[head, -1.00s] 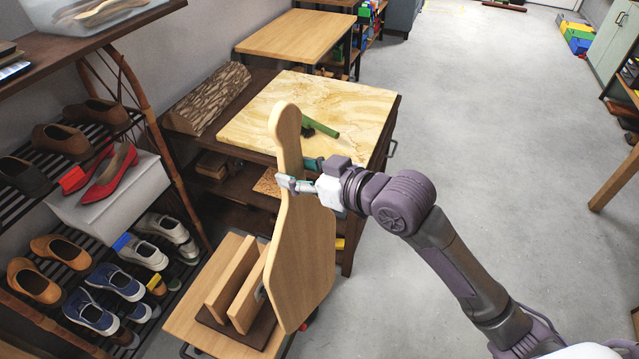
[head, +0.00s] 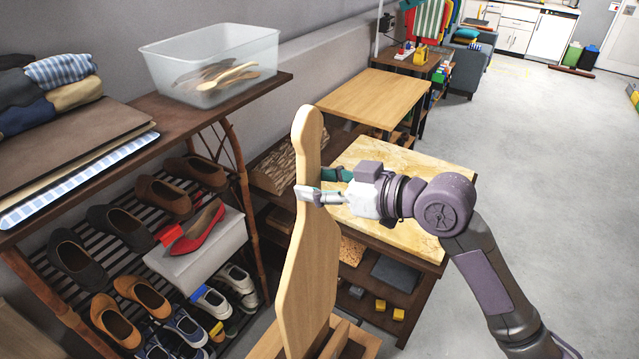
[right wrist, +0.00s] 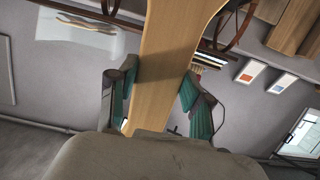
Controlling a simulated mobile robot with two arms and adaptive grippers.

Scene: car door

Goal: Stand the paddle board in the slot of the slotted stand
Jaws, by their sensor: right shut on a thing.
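The paddle board (head: 307,260) is a pale wooden board with a narrow rounded handle, held upright with the handle up. My right gripper (head: 318,192) is shut on its handle from the right. In the right wrist view the board (right wrist: 165,50) runs between the two green-padded fingers of the gripper (right wrist: 157,92). My left gripper is not in view.
A workbench (head: 405,215) with a light top stands behind my right arm. A shoe rack (head: 110,235) is at the left, under a shelf with a clear plastic bin (head: 212,65). The floor (head: 540,180) at the right is open.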

